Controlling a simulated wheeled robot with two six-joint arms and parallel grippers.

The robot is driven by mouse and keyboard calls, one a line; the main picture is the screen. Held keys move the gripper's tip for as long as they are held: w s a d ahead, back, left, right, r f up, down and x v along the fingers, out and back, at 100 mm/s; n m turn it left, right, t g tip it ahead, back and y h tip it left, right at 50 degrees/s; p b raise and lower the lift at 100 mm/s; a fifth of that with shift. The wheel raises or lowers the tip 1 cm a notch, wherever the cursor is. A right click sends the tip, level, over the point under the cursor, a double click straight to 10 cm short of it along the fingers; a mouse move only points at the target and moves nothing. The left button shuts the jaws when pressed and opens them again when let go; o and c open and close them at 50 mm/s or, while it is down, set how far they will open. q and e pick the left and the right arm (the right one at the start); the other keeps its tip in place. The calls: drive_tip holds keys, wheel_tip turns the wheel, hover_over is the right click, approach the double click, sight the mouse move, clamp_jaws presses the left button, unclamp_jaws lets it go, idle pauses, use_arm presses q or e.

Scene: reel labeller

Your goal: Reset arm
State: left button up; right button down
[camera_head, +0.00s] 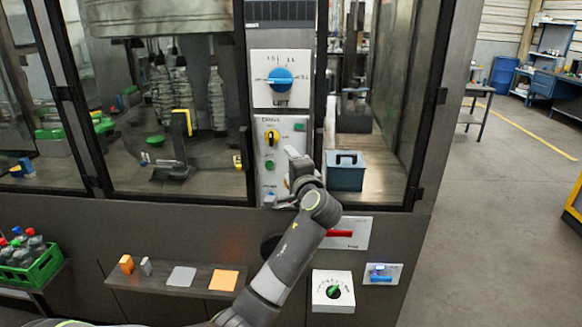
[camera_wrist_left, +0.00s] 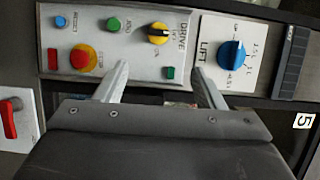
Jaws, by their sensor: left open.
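My left gripper (camera_head: 292,170) is in front of the lower part of the drive panel (camera_head: 262,122). In the left wrist view my gripper (camera_wrist_left: 160,70) is open, its fingers spread with nothing between them. The head view hides part of the drive panel behind my gripper. My right gripper is not in view.
A red handle (camera_head: 340,233) sits on a plate below my left wrist. A white box with a green knob (camera_head: 333,292) and a blue switch (camera_head: 380,274) are lower. A shelf (camera_head: 190,292) holds small blocks and plates. Open floor (camera_head: 490,220) lies to the right.

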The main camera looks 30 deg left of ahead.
use_arm(q)
drive_tip(key=shift+w+a+f, duration=0.15)
drive_tip(key=shift+a+f, duration=0.05)
drive_tip(key=shift+a, duration=0.05)
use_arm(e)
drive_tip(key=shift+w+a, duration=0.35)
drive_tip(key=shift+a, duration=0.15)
